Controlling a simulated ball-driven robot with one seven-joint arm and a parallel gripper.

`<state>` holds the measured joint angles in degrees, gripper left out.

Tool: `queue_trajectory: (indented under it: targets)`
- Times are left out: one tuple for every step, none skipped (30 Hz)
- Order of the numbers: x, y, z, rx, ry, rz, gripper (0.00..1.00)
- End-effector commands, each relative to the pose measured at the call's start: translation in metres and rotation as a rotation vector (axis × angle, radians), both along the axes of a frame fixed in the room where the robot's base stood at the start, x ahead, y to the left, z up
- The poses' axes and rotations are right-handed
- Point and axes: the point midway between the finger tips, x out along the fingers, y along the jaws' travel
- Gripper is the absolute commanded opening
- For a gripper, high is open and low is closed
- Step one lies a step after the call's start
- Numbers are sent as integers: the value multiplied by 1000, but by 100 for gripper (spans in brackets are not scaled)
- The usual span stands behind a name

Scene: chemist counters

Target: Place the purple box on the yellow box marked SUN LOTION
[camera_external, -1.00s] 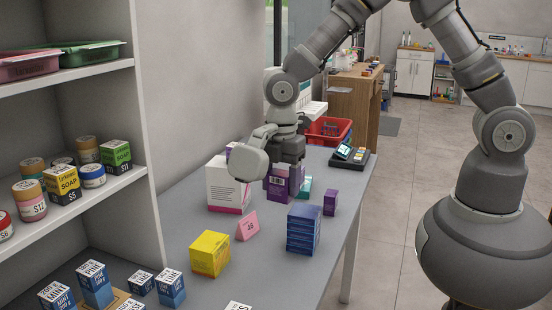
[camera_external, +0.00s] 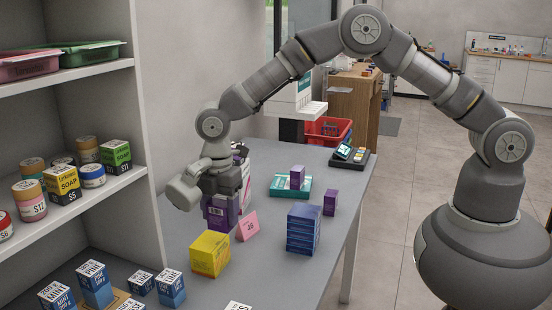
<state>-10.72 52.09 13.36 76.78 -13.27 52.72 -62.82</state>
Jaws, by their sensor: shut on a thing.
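My gripper (camera_external: 221,196) points down and is shut on a purple box (camera_external: 218,216) with a white label, held upright below the jaws. The yellow box (camera_external: 210,254) stands on the grey counter just in front of it, nearer the camera. The held box's lower edge shows right behind the yellow box's top; I cannot tell how high it hangs or whether they touch. The writing on the yellow box is too small to read.
A pink 46 card (camera_external: 247,226) stands close right of the held box. A blue box stack (camera_external: 303,229) is further right. Another purple box (camera_external: 297,177) stands on a teal tray (camera_external: 280,190), a small one (camera_external: 330,203) beside it. A white box (camera_external: 244,178) is partly hidden behind my gripper.

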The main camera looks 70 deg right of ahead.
Motion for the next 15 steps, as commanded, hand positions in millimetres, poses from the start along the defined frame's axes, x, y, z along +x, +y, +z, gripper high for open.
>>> queue_trajectory:
  targets:
    - [9, 3, -3, 1, -2, 0, 30]
    - [14, 5, -3, 0, 0, 1, 30]
    - [19, 7, -3, 1, -1, 2, 30]
    - [21, 7, -3, 0, -1, 2, 30]
    - [23, 8, -3, 0, 0, 2, 30]
    - [26, 9, -3, 0, -1, 1, 30]
    - [27, 9, -3, 0, -1, 1, 30]
    - [28, 9, -2, 0, -1, 1, 30]
    - [31, 10, -3, 0, -1, 1, 30]
    - [33, 11, -3, 0, -1, 1, 30]
    - [32, 10, -10, -1, 1, 1, 30]
    - [31, 10, -18, -1, 2, 1, 30]
    - [31, 10, -24, -1, 2, 1, 30]
    - [31, 10, -29, -1, 1, 1, 30]
    - [31, 10, -35, 0, 1, 1, 30]
